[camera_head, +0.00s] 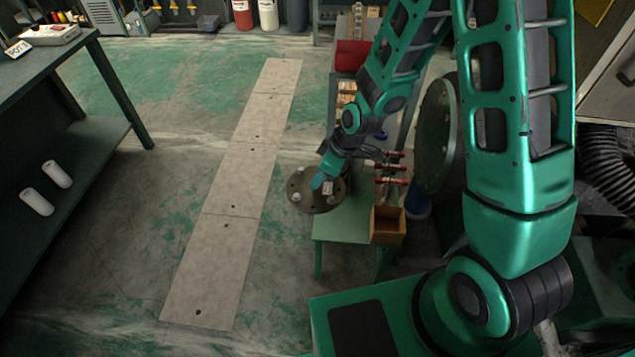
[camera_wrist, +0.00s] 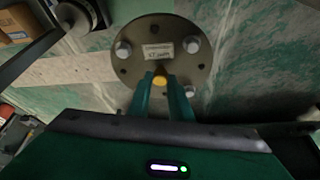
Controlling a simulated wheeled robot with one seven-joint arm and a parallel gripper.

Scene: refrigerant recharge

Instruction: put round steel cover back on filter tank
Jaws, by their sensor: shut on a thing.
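The round steel cover (camera_head: 306,204) is a grey-brown disc with bolt heads near its rim and a white label. My gripper (camera_head: 326,183) is shut on it and holds it near the left edge of the green bench. In the wrist view the cover (camera_wrist: 135,72) fills the top middle, and the fingers of my gripper (camera_wrist: 165,90) close around a small yellow part at its near side. I cannot clearly identify the filter tank. A larger round bolted metal flange (camera_head: 436,135) stands upright right of the bench, partly behind my arm.
The pale floor strip (camera_head: 235,200) between is clear.

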